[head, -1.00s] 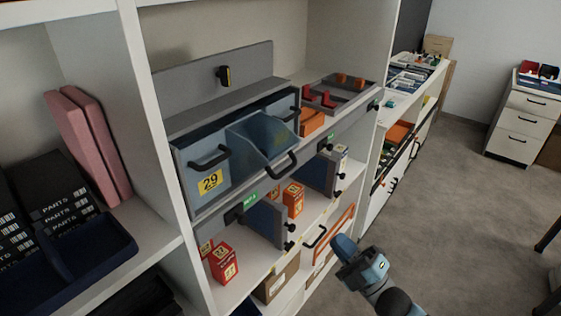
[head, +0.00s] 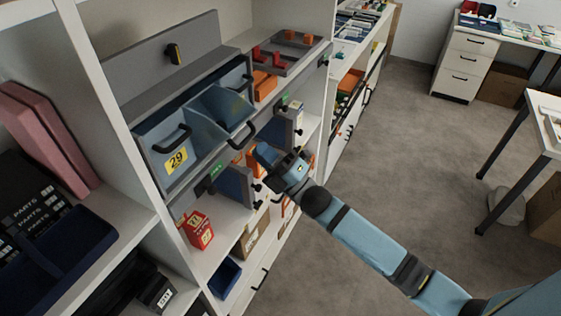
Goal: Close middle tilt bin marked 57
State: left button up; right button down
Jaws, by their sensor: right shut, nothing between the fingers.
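A blue-grey tilt bin (head: 213,112) in the shelf's bin row is tipped open toward me. Its black handle (head: 243,138) hangs at its front lip. I see into the bin, but no 57 mark is readable. To its left is an upright bin marked 29 (head: 163,152) with its own black handle. My right gripper (head: 263,153) is shut and empty. In the picture it is just below and right of the open bin's handle, apparently apart from it. My left gripper is out of view.
A tray with red and orange parts (head: 285,50) is right of the bins. Below are small open doors (head: 233,186) and red boxes (head: 199,230). A shelf upright (head: 105,95) stands left.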

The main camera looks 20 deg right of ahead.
aim_at(236, 127)
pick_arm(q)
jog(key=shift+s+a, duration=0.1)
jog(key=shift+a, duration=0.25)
pick_arm(e)
jog(key=shift+x, duration=0.85)
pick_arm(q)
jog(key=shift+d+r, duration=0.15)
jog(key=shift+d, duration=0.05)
pick_arm(e)
jog(key=shift+r, duration=0.25)
jog(key=r, duration=0.1)
jog(key=w+a+r, duration=0.1)
jog(key=r, duration=0.1)
jog(key=w+r, duration=0.1)
jog(key=shift+w+a+r+p, duration=0.15)
jog(key=shift+a+r+p, duration=0.2)
jog(key=shift+r+p, duration=0.05)
jog(key=shift+x, duration=1.55)
pick_arm(q)
jog(key=shift+b, duration=0.3)
pick_arm(e)
jog(key=shift+x, duration=0.9)
jog(key=shift+r, duration=0.15)
